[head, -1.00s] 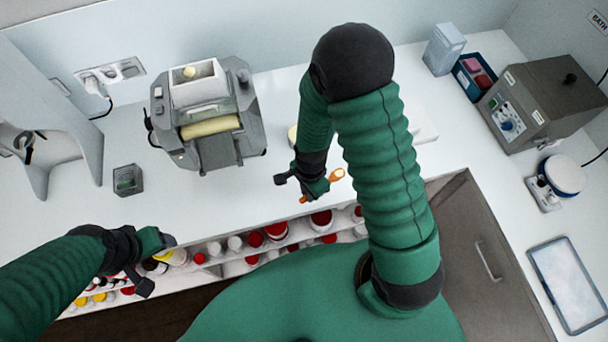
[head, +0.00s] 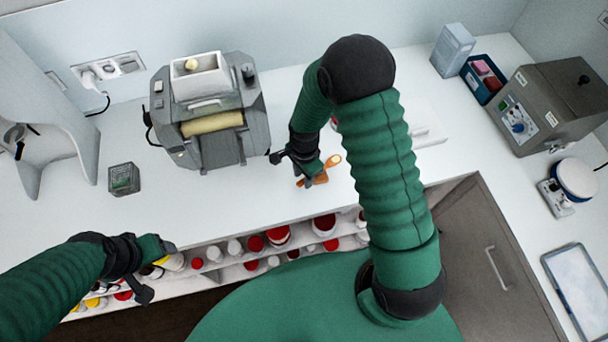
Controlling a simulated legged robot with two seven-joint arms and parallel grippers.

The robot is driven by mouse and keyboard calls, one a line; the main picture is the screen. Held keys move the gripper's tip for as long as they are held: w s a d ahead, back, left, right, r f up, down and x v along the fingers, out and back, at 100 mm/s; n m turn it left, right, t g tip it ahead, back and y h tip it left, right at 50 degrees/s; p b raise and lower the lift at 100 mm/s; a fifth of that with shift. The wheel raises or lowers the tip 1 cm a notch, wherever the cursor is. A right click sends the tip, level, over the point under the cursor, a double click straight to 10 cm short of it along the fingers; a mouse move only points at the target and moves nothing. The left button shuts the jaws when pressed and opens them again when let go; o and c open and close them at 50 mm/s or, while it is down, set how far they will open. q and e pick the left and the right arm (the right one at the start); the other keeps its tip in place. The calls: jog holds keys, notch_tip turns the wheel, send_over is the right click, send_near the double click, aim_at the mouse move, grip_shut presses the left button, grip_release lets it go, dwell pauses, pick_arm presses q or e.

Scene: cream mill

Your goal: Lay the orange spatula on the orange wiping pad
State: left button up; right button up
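The orange spatula (head: 333,160) shows at my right gripper (head: 311,179), low over the white counter near its front edge. One rounded end sticks out to the right of the gripper. My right gripper appears shut on it, and its fingers hide the middle. A duller orange patch lies just under the fingers. I cannot tell whether it is the wiping pad or part of the spatula. No wiping pad shows clearly elsewhere, and my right arm covers part of the counter. My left gripper (head: 166,247) is at the counter's front edge on the left, empty, its fingers unclear.
A grey mill (head: 208,115) stands at the back left, with a small dark container (head: 124,179) beside it. A blue bin (head: 484,78), a grey machine (head: 552,103), a round-topped device (head: 574,180) and a tray (head: 580,285) are at right. Jars (head: 278,235) fill the shelf below.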

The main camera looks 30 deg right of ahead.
jog(key=shift+s+d+r, duration=0.1)
jog(key=shift+d+r, duration=0.1)
jog(key=shift+d, duration=0.05)
jog(key=r, duration=0.3)
jog(key=r+b, duration=0.1)
jog(key=shift+w+d+r, duration=0.2)
jog(key=shift+d+r, duration=0.1)
jog(key=shift+r, duration=0.1)
notch_tip(320, 180, up, 7)
jog(key=s+a+r+n+t, duration=0.25)
jog(key=s+n, duration=0.65)
jog(key=n, duration=0.7)
pick_arm(q)
jog(key=f+b, duration=0.4)
jog(key=f, duration=0.1)
jog(key=shift+s+d+f+b, duration=0.1)
jog(key=shift+d+f+b, duration=0.15)
jog(key=shift+b, duration=0.1)
pick_arm(e)
jog(key=x, duration=0.2)
jog(key=s+x, duration=0.1)
jog(key=x, duration=0.2)
jog(key=shift+a, duration=0.15)
